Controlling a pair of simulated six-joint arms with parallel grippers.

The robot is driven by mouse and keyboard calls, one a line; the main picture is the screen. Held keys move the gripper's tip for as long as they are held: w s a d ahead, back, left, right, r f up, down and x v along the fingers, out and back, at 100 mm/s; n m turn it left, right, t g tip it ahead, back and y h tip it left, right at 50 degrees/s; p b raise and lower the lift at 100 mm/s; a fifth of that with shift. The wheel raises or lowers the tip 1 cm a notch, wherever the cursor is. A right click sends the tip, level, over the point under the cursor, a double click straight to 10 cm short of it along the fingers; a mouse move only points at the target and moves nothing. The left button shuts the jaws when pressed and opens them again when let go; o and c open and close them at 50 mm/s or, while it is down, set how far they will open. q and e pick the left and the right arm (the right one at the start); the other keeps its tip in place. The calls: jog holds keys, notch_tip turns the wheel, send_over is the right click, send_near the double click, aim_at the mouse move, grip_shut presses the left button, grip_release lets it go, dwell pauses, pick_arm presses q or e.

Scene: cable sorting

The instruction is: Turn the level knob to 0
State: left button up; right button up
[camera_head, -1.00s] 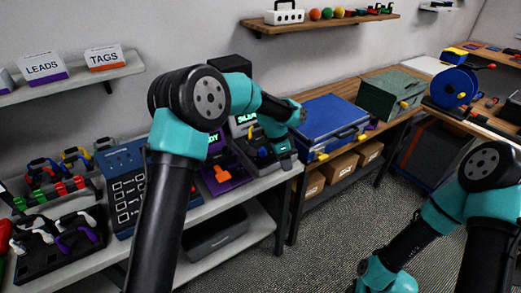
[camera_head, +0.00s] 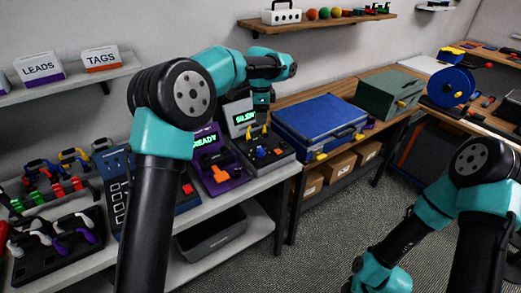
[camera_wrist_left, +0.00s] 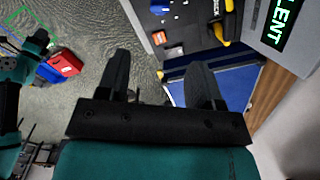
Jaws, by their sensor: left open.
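The grey device (camera_head: 265,150) with a green "SILENT" screen (camera_head: 244,117) stands on the left bench. Its dark top carries a blue control (camera_head: 262,153), an orange button (camera_head: 278,151) and yellow upright parts. I cannot read which control is the level knob. In the left wrist view, the blue control (camera_wrist_left: 160,9) and orange button (camera_wrist_left: 172,50) lie beyond the fingers. My left gripper (camera_wrist_left: 160,80) is open and empty, its dark fingers apart. In the head view it hangs above the back of the grey device, touching nothing that I can see. My right gripper is out of view.
A purple device (camera_head: 220,172) with a "READY" screen stands left of the grey one. A blue case (camera_head: 318,125) is close on its right, with a green box (camera_head: 388,95) beyond. A shelf with labelled boxes hangs at upper left.

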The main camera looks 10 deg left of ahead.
aim_at(261, 148)
pick_arm(q)
notch_tip(261, 148, down, 16)
dwell(0.6)
jog(key=shift+c, duration=0.4)
jog(key=c, duration=0.8)
